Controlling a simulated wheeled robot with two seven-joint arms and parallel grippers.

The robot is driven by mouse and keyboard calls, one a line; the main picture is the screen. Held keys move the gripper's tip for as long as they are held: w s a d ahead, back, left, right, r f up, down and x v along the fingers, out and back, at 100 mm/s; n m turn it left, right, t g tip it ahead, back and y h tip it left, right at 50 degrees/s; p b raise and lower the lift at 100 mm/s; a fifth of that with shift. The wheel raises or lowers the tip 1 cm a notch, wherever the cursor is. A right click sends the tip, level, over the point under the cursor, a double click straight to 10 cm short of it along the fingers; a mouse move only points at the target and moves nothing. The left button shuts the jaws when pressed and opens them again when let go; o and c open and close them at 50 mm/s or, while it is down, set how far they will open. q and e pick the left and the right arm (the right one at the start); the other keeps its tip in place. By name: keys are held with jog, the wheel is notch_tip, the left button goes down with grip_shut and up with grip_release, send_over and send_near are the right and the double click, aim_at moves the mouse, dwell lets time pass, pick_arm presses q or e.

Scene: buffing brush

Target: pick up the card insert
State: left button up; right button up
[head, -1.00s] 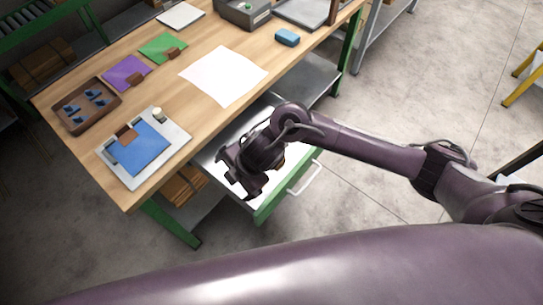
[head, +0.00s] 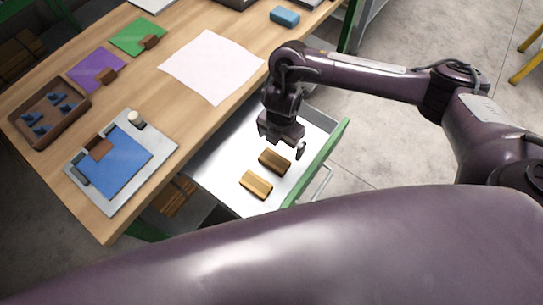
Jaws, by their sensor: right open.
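No thing in view is clearly marked as the card insert, and I cannot tell which one it is. The open drawer (head: 222,172) holds two small brown blocks side by side, a darker one (head: 275,162) and a lighter, striped one (head: 256,185). My right gripper (head: 284,146) is open and empty, pointing down over the drawer just behind the darker block. It looks apart from both blocks, though its height is hard to judge. Flat sheets lie on the workbench: a white sheet (head: 212,66), and a blue sheet (head: 118,162) on a grey plate (head: 151,173). My left gripper is not in view.
The wooden workbench (head: 165,95) also holds a brown tray (head: 22,137) with blue pieces, a purple sheet (head: 92,66), a green sheet (head: 135,35) and a blue block (head: 285,16). The drawer's green front (head: 322,161) stands out over open floor.

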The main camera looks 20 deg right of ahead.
aim_at(278, 155)
jog(key=f, duration=0.1)
jog(key=w+f+b, duration=0.1)
jog(key=f, duration=0.1)
jog(key=shift+w+f, duration=0.15)
jog(key=shift+f, duration=0.1)
jog(key=shift+f+b, duration=0.35)
jog(key=shift+b, duration=0.1)
jog(key=f, duration=0.2)
jog(key=s+f, duration=0.1)
jog(key=f, duration=0.1)
jog(key=shift+a+b, duration=0.15)
jog(key=shift+b, duration=0.25)
jog(key=shift+f, duration=0.45)
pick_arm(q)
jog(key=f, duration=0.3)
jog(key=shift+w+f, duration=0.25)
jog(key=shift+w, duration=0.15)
pick_arm(e)
jog(key=c, duration=0.9)
jog(key=shift+r, duration=0.1)
